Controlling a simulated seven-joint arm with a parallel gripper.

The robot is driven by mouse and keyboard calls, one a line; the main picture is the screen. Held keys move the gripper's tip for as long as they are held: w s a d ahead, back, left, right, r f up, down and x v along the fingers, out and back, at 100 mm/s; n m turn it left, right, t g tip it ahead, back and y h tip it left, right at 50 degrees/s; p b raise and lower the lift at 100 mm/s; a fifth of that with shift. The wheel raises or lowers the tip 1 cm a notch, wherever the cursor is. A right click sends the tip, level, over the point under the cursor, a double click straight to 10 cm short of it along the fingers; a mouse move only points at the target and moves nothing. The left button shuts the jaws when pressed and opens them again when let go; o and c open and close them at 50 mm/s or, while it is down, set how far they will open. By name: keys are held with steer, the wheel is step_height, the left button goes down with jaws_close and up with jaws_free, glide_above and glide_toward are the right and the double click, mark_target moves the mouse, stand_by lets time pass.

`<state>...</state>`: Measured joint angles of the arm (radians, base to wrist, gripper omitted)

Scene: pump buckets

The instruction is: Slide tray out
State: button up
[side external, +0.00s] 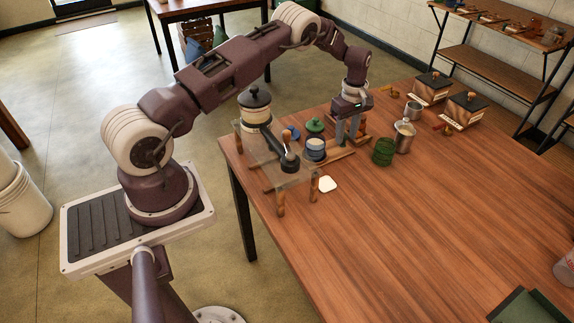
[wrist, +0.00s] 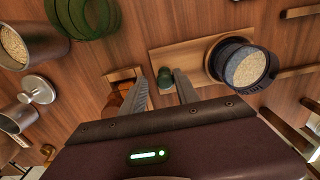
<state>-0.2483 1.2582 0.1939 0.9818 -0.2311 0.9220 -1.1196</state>
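A flat wooden tray (side external: 336,157) lies on the table at the clear stand's right side. It carries a blue-banded jar (side external: 316,149), which in the wrist view is a dark-rimmed jar of pale grains (wrist: 245,68). The tray (wrist: 196,62) has a small green knob (wrist: 165,77) at its near left end. My gripper (side external: 347,138) is lowered over that end, fingers pointing down. In the wrist view my gripper (wrist: 161,82) has its fingers apart, with the knob between the tips and a gap at the left finger. Contact at the right finger is unclear.
A clear stand (side external: 270,160) on wooden legs holds a black-lidded canister (side external: 256,108). A green lid (side external: 314,126) is behind the jar. The front right table is mostly clear.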

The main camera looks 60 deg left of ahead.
stand_by(0.3)
steer(key=shift+s+r, duration=0.15)
steer(key=shift+s, duration=0.1)
steer(key=shift+r, duration=3.35)
steer(key=s+d+r+m+t, duration=0.1)
steer(key=s+d+r+m, duration=0.25)
steer(key=r, duration=0.45)
steer(key=s+d+r+m+t, duration=0.1)
steer(key=s+d+r+m, duration=0.1)
steer(key=s+d+r, duration=0.45)
steer(key=s+d+r+m+t, duration=0.1)
steer(key=s+r+m, duration=0.15)
steer(key=r, duration=0.75)
steer(key=s+d+r+m+t, duration=0.1)
steer(key=s+d+r+m, duration=0.1)
steer(key=s, duration=0.4)
steer(key=s+d+r+m, duration=0.2)
steer(key=s, duration=0.4)
steer(key=s+d+f+m+t, duration=0.1)
steer(key=s+m, duration=0.5)
steer(key=s, duration=0.7)
step_height(320, 180, down, 2)
steer(key=shift+d+f+t, duration=0.1)
steer(key=shift+d+t, duration=0.2)
steer(key=shift+d, duration=0.5)
